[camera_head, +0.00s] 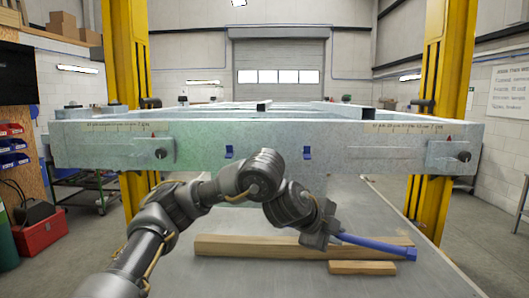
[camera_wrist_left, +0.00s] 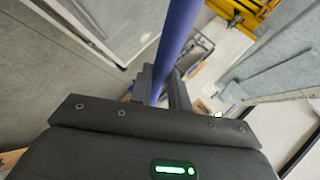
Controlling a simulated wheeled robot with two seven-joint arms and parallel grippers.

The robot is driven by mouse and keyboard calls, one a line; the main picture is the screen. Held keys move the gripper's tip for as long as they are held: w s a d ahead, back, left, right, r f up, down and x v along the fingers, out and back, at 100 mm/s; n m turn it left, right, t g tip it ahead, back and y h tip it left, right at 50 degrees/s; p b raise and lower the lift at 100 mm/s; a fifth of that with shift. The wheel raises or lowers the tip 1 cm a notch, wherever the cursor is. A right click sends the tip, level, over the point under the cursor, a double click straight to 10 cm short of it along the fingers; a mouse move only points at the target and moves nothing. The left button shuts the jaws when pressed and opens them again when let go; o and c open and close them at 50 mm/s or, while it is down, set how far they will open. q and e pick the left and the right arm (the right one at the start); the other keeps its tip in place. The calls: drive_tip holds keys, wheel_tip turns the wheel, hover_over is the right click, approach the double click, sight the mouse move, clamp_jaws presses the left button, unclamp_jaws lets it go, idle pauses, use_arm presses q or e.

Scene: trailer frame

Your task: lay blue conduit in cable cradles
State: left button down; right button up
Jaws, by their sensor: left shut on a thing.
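The blue conduit (camera_head: 375,246) is a straight rod held near its left end by my left gripper (camera_head: 322,236), above the wooden blocks on the table. In the left wrist view the conduit (camera_wrist_left: 176,45) runs up and away from between the fingers (camera_wrist_left: 162,88), which are shut on it. Two small blue cable cradles sit on the front face of the grey trailer frame: the left cradle (camera_head: 229,152) and the right cradle (camera_head: 307,153). Both look empty. The conduit is below and to the right of them. My right gripper is not in view.
A long wooden beam (camera_head: 240,246) and a shorter wooden block (camera_head: 362,268) lie on the grey table (camera_head: 240,278). The trailer frame (camera_head: 350,135) spans the view between two yellow posts (camera_head: 448,100). My left arm crosses in front of the frame's lower middle.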

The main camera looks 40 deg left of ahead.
use_arm(q)
drive_tip(key=w+a+r+n+t+y+p, duration=0.25)
drive_tip(key=a+r+t+y+p, duration=0.45)
drive_tip(key=a+r, duration=1.5)
drive_tip(key=shift+t+y, duration=0.6)
drive_tip(key=w+a+f+b, duration=0.2)
drive_tip(key=a+b, duration=0.1)
drive_tip(key=w+a+f+b, duration=0.1)
drive_tip(key=a+b, duration=0.1)
drive_tip(key=shift+w+f, duration=0.1)
drive_tip(key=shift+w, duration=0.25)
drive_tip(key=shift+w+a+f+b, duration=0.1)
drive_tip(key=shift+w+f+b, duration=0.05)
drive_tip(key=shift+f+b, duration=1.55)
drive_tip(key=shift+f, duration=0.35)
